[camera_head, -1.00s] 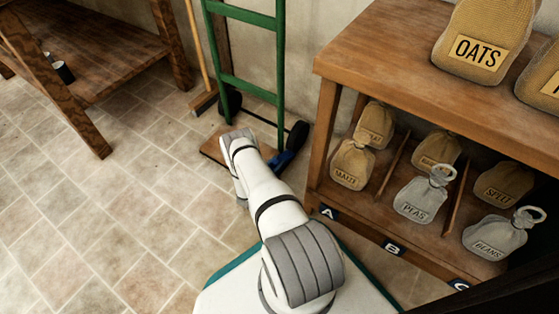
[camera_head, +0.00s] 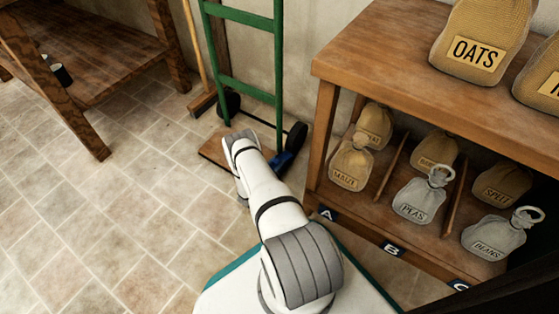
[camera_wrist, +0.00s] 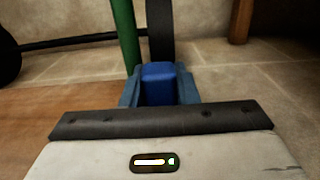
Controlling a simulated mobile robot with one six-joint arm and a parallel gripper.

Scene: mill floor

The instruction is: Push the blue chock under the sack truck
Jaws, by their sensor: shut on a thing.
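The green sack truck (camera_head: 251,86) stands upright against the wall, with a dark wheel on each side and a brown toe plate (camera_head: 213,152) on the floor. Its right wheel (camera_wrist: 160,30) shows edge-on in the wrist view, beside a green post. The blue chock (camera_wrist: 158,72) lies low, directly in front of that wheel; I cannot tell whether they touch. My gripper (camera_wrist: 159,90) is shut on the chock, a finger on each side. In the head view my arm hides most of the gripper, and only a bit of blue (camera_head: 282,161) shows near the wheel.
A wooden shelf unit (camera_head: 335,70) with several labelled sacks stands close to the right of my arm. A broom (camera_head: 203,103) leans left of the truck. A wooden bench (camera_head: 100,75) is at the far left. Tiled floor (camera_head: 110,215) is clear to the left.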

